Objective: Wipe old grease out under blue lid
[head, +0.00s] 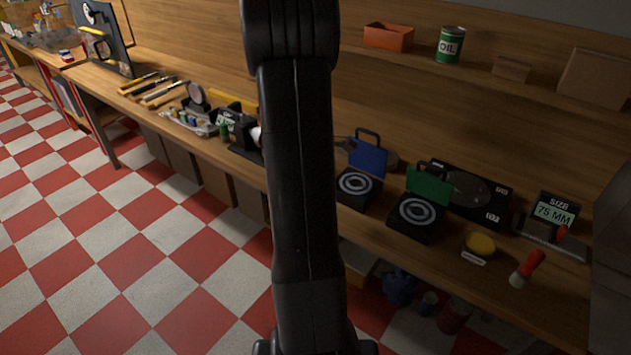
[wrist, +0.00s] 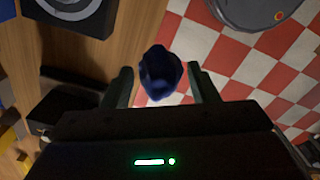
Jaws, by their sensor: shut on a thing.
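The blue lid (head: 368,157) stands raised at the back of a black box (head: 357,188) on the bench. The box's top shows pale rings around a dark centre. In the wrist view, my gripper (wrist: 161,86) is shut on a dark blue, bunched cloth (wrist: 160,72), which sticks out between the fingertips. In the head view my arm hides the gripper. A black box with a ringed disc (wrist: 68,8) shows at the wrist view's top left, apart from the cloth. I cannot make out grease.
A similar black box (head: 415,219) with a raised green lid (head: 429,185) stands to the right. Nearby are a yellow-topped tin (head: 480,244), a red-handled brush (head: 527,268) and a "75 MM" size display (head: 556,213). Tools lie farther left. The checkered floor (head: 130,260) is open.

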